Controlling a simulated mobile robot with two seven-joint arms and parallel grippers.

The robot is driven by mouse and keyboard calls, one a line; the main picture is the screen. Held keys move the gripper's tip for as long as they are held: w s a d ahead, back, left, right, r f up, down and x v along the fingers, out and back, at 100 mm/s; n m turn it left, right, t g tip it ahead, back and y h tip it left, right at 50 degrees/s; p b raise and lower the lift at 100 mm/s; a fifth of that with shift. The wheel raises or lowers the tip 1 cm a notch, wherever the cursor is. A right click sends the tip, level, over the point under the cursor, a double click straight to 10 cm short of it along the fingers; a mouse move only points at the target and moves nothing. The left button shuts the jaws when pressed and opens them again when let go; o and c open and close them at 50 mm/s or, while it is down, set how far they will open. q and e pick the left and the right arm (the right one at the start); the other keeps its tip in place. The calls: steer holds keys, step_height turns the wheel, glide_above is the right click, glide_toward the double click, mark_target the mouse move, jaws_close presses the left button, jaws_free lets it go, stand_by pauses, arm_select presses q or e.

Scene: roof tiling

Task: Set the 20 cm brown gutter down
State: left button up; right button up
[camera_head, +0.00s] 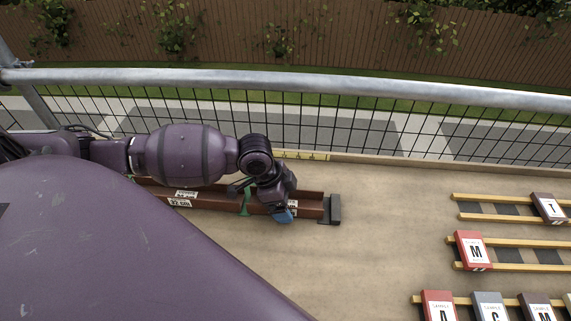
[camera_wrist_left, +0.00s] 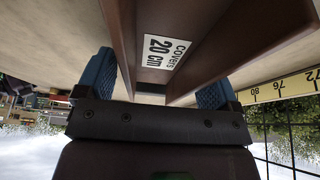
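The 20 cm brown gutter (camera_head: 310,205) lies low at the right end of a line of brown gutter, close to a dark end block (camera_head: 335,209). My left gripper (camera_head: 284,210) is over it and hides part of its length and label. In the left wrist view the gutter (camera_wrist_left: 210,40) shows its "COVERS 20 cm" label (camera_wrist_left: 163,52) and runs between the blue fingers of my left gripper (camera_wrist_left: 155,92). One finger is against each side wall. The head view does not show clearly whether the gutter fully rests on the deck. My right gripper is not in view.
A gutter labelled 32 cm (camera_head: 178,202) lies to the left, with a green piece (camera_head: 245,201) at the join. A yellow ruler (camera_wrist_left: 285,87) runs along the deck edge by the railing (camera_head: 300,82). Wooden racks with sample tiles (camera_head: 473,250) stand at right. The deck between is clear.

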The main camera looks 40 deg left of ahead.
arm_select(q)
steer(key=shift+r, duration=0.5)
steer(key=p+v, duration=0.2)
steer(key=v, duration=0.9)
steer(key=shift+a+r, duration=0.15)
steer(key=shift+r, duration=0.2)
steer(key=shift+s, duration=0.1)
